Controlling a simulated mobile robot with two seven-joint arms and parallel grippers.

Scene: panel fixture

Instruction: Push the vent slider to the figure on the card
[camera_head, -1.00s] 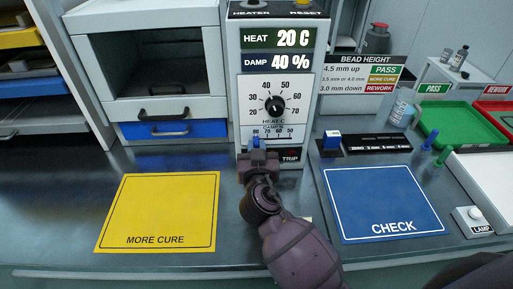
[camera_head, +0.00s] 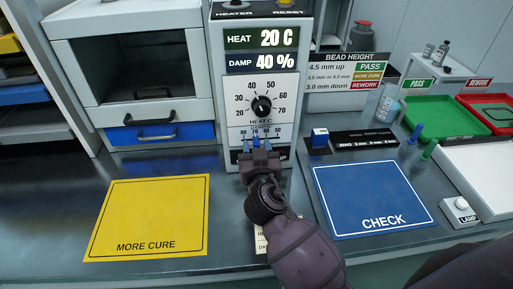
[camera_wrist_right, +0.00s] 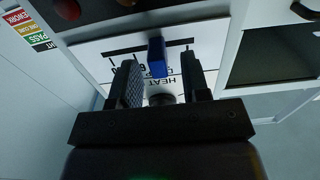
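The vent slider is a small blue block (camera_head: 256,141) on the damper scale low on the panel (camera_head: 287,110). It stands near the 70 mark, though the gripper partly covers the scale. My right gripper (camera_head: 259,155) is in front of it. In the right wrist view the slider (camera_wrist_right: 157,57) shows between the tips of the two fingers (camera_wrist_right: 159,78), which are apart with gaps on both sides. A pale card (camera_head: 261,241) lies on the bench, mostly hidden behind my right arm; its figure cannot be read. My left gripper is not in view.
The panel display (camera_head: 262,50) reads HEAT 20 C and DAMP 40 %. A black knob (camera_head: 262,106) sits above the scale. A yellow MORE CURE mat (camera_head: 148,215) lies left, a blue CHECK mat (camera_head: 370,195) right. Green (camera_head: 440,122) and red trays stand far right.

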